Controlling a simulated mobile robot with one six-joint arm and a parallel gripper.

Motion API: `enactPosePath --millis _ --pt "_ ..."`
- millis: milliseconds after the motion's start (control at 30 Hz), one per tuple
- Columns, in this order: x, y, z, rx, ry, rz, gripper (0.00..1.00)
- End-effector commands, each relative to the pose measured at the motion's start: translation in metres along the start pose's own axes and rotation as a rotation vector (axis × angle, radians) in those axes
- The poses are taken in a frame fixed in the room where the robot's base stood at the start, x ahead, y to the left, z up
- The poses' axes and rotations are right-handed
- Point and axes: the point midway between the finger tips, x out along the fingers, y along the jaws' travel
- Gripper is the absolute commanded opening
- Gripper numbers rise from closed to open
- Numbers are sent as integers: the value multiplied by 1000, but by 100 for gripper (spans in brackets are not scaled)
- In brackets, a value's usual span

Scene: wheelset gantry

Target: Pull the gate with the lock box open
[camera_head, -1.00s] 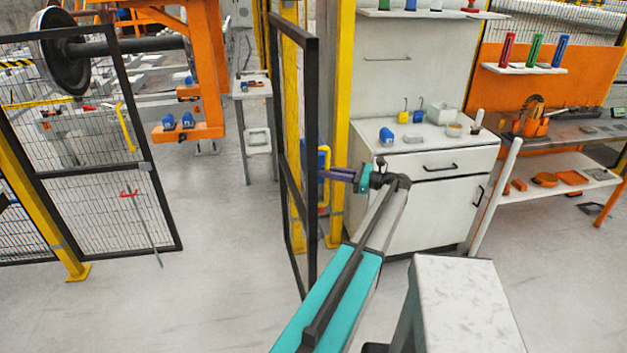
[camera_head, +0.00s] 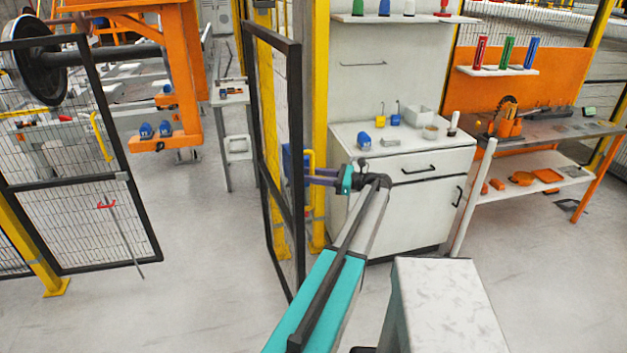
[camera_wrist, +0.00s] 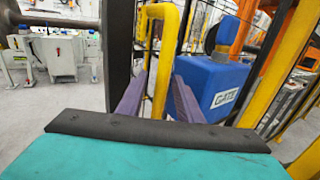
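The gate (camera_head: 297,120) with a black frame and mesh stands at an angle in the middle of the head view. The blue lock box (camera_head: 293,160) is partly behind its frame; in the wrist view the box (camera_wrist: 228,80) shows its label "GATE". A yellow upright handle (camera_wrist: 163,65) is left of the box. My gripper (camera_wrist: 161,85) has its purple fingers on either side of the handle, with narrow gaps beside the bar, so it looks open around it. In the head view my gripper (camera_head: 315,177) reaches the handle from the right. Finger contact is hard to tell.
A second mesh panel (camera_head: 75,170) with a red-handled rod (camera_head: 118,225) stands at left. Open floor (camera_head: 200,265) lies between the panels.

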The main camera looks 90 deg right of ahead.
Motion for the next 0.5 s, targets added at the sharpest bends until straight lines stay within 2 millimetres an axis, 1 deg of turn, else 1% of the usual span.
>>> enactPosePath --millis 267,367,500 --pt "-1 1 -2 1 2 2 33" --pt "-5 1 -2 1 2 1 33" --pt "-15 0 -4 1 3 1 33"
